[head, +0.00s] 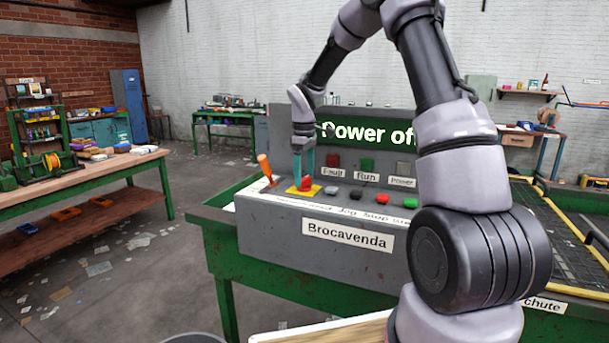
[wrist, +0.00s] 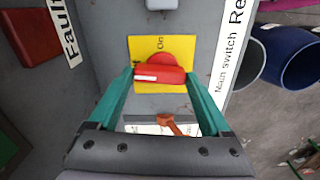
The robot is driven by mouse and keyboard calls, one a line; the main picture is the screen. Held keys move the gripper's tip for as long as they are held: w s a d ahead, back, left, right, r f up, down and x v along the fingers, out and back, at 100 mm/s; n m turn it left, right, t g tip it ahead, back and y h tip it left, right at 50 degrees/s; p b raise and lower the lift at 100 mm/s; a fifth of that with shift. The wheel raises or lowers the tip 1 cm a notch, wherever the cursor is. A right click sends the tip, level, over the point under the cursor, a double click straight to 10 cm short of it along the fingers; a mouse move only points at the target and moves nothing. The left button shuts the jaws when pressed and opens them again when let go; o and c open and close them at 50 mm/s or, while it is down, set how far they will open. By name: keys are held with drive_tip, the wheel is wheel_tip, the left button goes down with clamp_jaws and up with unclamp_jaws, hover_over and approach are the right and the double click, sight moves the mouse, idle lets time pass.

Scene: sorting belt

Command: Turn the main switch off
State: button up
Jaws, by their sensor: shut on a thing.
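The main switch is a red rotary knob (head: 305,184) on a yellow plate (head: 291,190) on top of the grey control console (head: 262,222). My gripper (head: 305,166) reaches down onto it, its teal fingers on either side. In the wrist view the gripper (wrist: 159,78) is shut on the red knob (wrist: 160,60), whose grip bar lies crosswise between the fingertips. The word On shows on the yellow plate (wrist: 143,46) above the knob; another mark by the left finger is mostly covered. The green display (head: 360,131) reads "Power of", its end hidden behind my arm.
An orange-handled lever (head: 265,166) stands left of the switch and shows small in the wrist view (wrist: 168,122). Several push buttons sit to the right, the nearest a grey one (head: 331,190). Red, green and grey lamps, labelled Fault, Run and Power, line the back panel.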

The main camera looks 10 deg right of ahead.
sight(304, 178)
drive_tip(key=shift+n, duration=0.5)
drive_tip(key=shift+w, duration=0.1)
drive_tip(key=o, duration=1.2)
drive_tip(key=shift+c, duration=0.2)
wheel_tip(304, 178, up, 11)
